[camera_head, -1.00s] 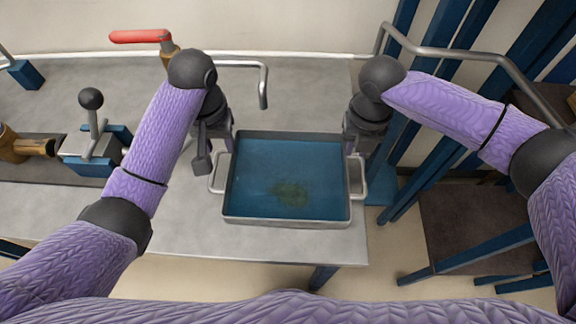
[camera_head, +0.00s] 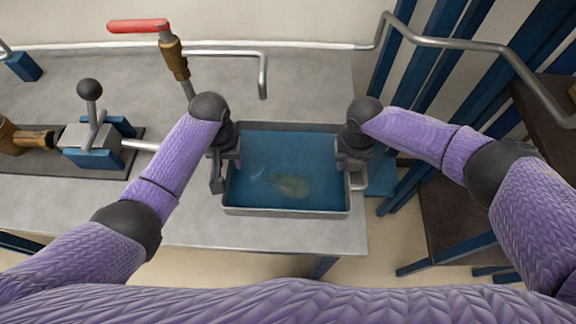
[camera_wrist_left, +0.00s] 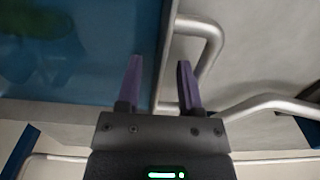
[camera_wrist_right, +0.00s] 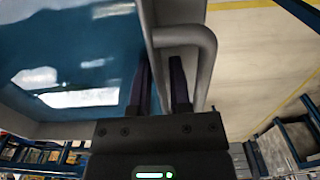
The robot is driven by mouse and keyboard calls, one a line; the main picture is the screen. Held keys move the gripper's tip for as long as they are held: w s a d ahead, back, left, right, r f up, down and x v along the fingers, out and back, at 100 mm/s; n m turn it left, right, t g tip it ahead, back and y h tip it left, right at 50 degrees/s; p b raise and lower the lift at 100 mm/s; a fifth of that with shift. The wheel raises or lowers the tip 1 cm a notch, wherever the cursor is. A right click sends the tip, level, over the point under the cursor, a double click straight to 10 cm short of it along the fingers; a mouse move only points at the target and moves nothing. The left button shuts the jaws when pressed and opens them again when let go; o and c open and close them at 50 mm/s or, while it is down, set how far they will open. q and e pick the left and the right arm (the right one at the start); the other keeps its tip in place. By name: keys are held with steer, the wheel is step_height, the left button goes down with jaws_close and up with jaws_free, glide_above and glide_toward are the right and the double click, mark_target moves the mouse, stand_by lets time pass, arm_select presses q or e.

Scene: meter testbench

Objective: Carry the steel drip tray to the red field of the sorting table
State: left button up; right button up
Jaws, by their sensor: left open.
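The steel drip tray (camera_head: 287,212) sits on the grey bench near its front right corner. It has a blue-looking inside with a murky greenish patch. My left gripper (camera_head: 222,180) is open at the tray's left side; in the left wrist view its fingers (camera_wrist_left: 158,82) are apart near the tray wall and a bent handle. My right gripper (camera_head: 352,168) is at the right side, by the right handle (camera_head: 358,181). In the right wrist view its fingers (camera_wrist_right: 160,88) lie along the tray wall beside the handle (camera_wrist_right: 205,60); their grip is unclear. No red field is in view.
A pipe with a red-handled valve (camera_head: 140,26) and a bent spout (camera_head: 263,75) stands behind the tray. A lever valve (camera_head: 92,140) is on the bench's left. Blue posts (camera_head: 440,60) and a dark shelf (camera_head: 460,215) are at the right.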

arm_select(q)
steer(key=c, duration=0.4)
arm_select(e)
jaws_close()
arm_select(q)
jaws_close()
stand_by(0.7)
